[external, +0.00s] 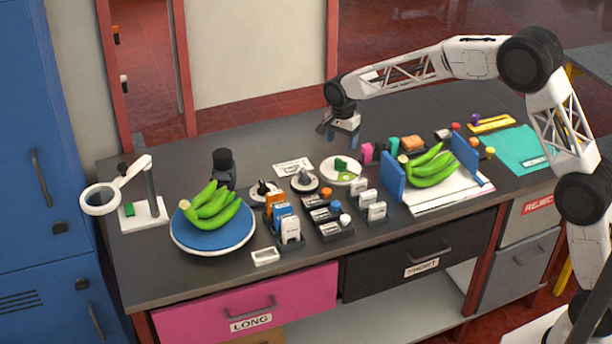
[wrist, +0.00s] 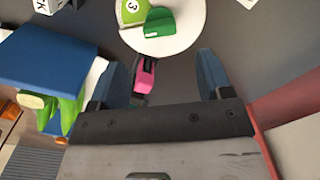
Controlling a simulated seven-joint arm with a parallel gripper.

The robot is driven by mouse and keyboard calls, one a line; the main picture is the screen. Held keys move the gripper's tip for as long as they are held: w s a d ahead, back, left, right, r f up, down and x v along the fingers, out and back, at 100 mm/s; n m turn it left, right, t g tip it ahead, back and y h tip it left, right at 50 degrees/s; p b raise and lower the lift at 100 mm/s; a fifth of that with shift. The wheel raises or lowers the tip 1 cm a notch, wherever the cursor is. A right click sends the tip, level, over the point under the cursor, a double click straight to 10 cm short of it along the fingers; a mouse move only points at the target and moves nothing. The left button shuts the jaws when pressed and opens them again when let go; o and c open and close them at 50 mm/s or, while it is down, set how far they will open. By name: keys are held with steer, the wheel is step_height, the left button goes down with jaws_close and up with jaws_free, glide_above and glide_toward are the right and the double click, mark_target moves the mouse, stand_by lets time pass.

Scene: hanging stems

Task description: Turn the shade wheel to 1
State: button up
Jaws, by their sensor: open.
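A round white disc (external: 341,169), which looks like the shade wheel, lies flat on the dark worktop with green pieces on it. It also shows at the top of the wrist view (wrist: 166,36), partly cut off. There, one green patch (wrist: 132,9) bears a 3 and a raised green piece (wrist: 159,22) sits near the middle. My gripper (external: 340,134) is above and behind the disc in the external view, apart from it. In the wrist view my gripper (wrist: 165,80) has its two blue fingers spread, nothing held. I see no 1 mark clearly.
Blue bookends (external: 392,177) flank green bananas (external: 432,166) at right. Holders with small packs (external: 290,228) stand in front.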

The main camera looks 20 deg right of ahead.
mark_target(340, 161)
steer(key=shift+f, duration=0.1)
steer(key=shift+f, duration=3.85)
steer(key=shift+c, duration=0.4)
steer(key=c, duration=0.8)
steer(key=shift+c, duration=0.2)
